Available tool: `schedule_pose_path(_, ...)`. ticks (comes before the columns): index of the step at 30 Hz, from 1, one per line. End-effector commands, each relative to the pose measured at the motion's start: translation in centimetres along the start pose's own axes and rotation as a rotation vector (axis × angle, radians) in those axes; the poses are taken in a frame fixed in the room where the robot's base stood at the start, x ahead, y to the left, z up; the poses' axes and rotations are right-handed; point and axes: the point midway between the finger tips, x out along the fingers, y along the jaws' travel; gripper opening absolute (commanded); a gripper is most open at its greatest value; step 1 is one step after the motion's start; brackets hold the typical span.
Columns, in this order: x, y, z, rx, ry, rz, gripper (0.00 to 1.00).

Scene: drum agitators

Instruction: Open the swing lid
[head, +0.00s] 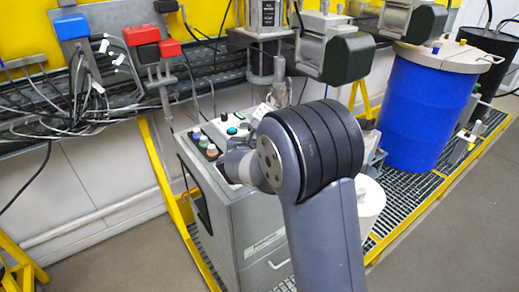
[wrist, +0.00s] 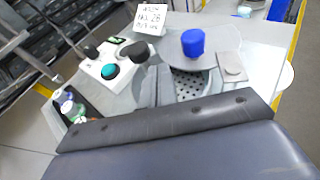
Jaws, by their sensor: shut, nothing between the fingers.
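The swing lid (wrist: 178,60) is a flat grey rounded plate with a blue knob (wrist: 193,42) standing on it. It lies at the upper middle of the wrist view, on top of the grey cabinet. A perforated plate (wrist: 188,86) shows beside its near edge; I cannot tell how far the lid covers the opening. My gripper's dark front edge (wrist: 165,122) crosses the bottom of the wrist view, on the near side of the lid and apart from the knob. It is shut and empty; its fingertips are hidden. In the head view my arm hides the lid.
The cabinet (head: 262,222) carries a panel with a green button (wrist: 108,72) and black knobs left of the lid. A small plate (wrist: 232,68) sits right of it, and a handwritten sign (wrist: 152,18) stands behind. A blue drum (head: 427,110) stands farther right.

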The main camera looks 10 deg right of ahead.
Motion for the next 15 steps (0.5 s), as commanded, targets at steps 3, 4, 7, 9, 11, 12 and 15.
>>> schedule_pose_path(3, 0.4, 0.1, 0.2, 0.0, 0.0, -0.004, 0.0)
schedule_pose_path(4, 0.5, 0.3, 0.2, 0.012, 0.0, -0.037, 0.0)
schedule_pose_path(7, 0.8, 0.3, 0.4, 0.042, 0.0, -0.131, 0.0)
schedule_pose_path(9, 1.1, 0.3, 0.4, 0.061, 0.0, -0.191, 0.0)
schedule_pose_path(11, 1.3, 0.2, 0.4, 0.075, 0.001, -0.239, 0.0)
schedule_pose_path(12, 1.4, 0.1, 0.5, 0.084, 0.001, -0.265, 0.0)
schedule_pose_path(15, 1.6, -0.1, 0.6, 0.081, 0.001, -0.259, 0.0)
